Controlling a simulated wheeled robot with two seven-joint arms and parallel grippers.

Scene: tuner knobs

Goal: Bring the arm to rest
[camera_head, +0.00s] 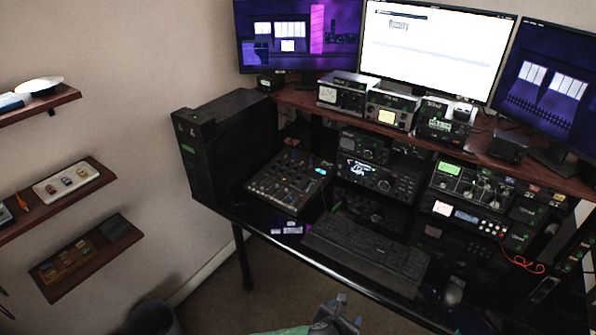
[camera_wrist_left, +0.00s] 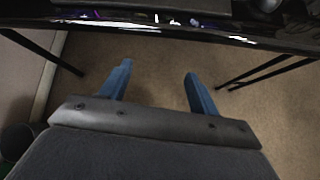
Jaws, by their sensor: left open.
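My left gripper (camera_head: 341,309) shows at the bottom middle of the head view, in front of the desk and below its front edge. In the left wrist view the left gripper (camera_wrist_left: 157,85) has its two blue fingers wide apart, with only carpet between them. It is open, empty and touches nothing that I can see. My right gripper is in neither view. The tuner knobs sit on the radio sets (camera_head: 468,186) on the desk, well away from the left gripper.
The black desk (camera_head: 300,252) has its front edge ahead of the left gripper, with thin legs. On it are a keyboard (camera_head: 368,252), a mixer (camera_head: 290,180) and a mouse (camera_head: 452,294). A dark bin (camera_head: 152,318) stands at lower left. The carpet (camera_head: 215,305) is mostly clear.

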